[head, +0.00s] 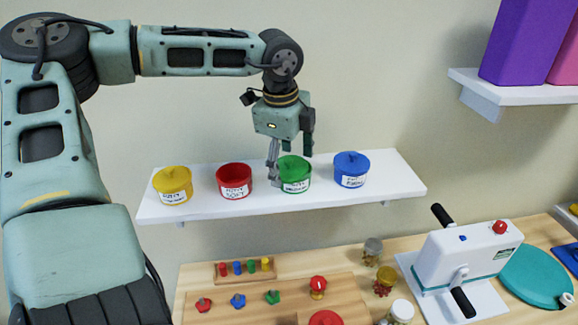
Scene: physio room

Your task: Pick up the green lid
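The green lid (294,162) sits on a green tub (296,184) with a white label, on the white wall shelf. My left gripper (290,162) points down over it, with its fingers spread wide. One finger comes down at the left side of the lid and the other is at its right, further back. I cannot tell whether either finger touches the lid or tub. My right gripper is not in view.
A red tub (234,186) and a yellow tub (173,190) stand to the left on the shelf (400,185), a blue tub (351,175) close on the right. Below is a wooden table (215,302) with pegs, jars and a white hand-cranked device (463,252).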

